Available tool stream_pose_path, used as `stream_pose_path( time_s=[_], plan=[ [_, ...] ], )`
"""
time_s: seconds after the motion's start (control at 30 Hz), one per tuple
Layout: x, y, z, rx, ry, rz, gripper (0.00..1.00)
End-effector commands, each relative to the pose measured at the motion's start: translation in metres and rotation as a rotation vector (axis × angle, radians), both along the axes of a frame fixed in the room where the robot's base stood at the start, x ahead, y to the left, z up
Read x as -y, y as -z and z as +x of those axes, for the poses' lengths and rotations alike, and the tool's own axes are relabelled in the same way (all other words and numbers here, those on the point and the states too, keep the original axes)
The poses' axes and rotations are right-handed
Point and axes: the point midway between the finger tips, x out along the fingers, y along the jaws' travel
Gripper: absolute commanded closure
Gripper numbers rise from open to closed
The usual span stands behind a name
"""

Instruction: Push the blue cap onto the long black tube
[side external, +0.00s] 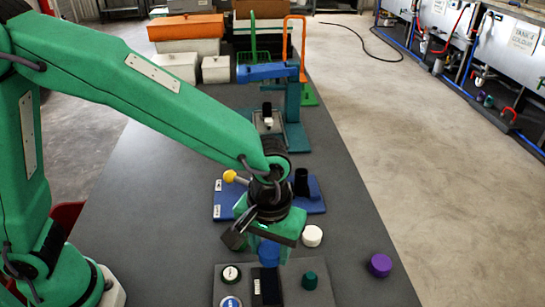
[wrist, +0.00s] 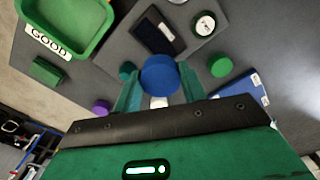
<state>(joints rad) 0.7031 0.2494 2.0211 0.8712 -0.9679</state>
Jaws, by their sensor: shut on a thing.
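The blue cap (wrist: 158,75) is between the two teal fingers of my gripper (wrist: 160,88), which is shut on it. In the side view the blue cap (side external: 269,253) shows below my gripper (side external: 268,247), above the near grey plate. A black tube (side external: 301,182) stands upright on the blue base plate (side external: 313,203), beyond my gripper and apart from the cap. My wrist partly hides that plate. In the wrist view only a part of the blue base plate (wrist: 246,91) shows at the right, and I cannot make out the tube there.
The near grey plate (side external: 220,287) carries a dark recess, round pieces and a dark green cap (side external: 310,280). A white cap (side external: 312,236) and a purple cap (side external: 381,265) stand to the right. A yellow knob (side external: 230,176) is by the blue plate. A green tray (wrist: 96,38) is at upper left.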

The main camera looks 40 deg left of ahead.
Motion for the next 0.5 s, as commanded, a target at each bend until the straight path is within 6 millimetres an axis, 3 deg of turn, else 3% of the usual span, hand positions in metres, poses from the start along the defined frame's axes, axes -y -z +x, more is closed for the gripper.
stream_pose_path(
  time_s=[0.27, 0.5],
  plan=[
    [0.0, -0.002, 0.01, 0.0, -0.018, 0.0, 0.8],
    [-0.002, -0.009, 0.048, 0.0, -0.087, -0.001, 0.8]
  ],
)
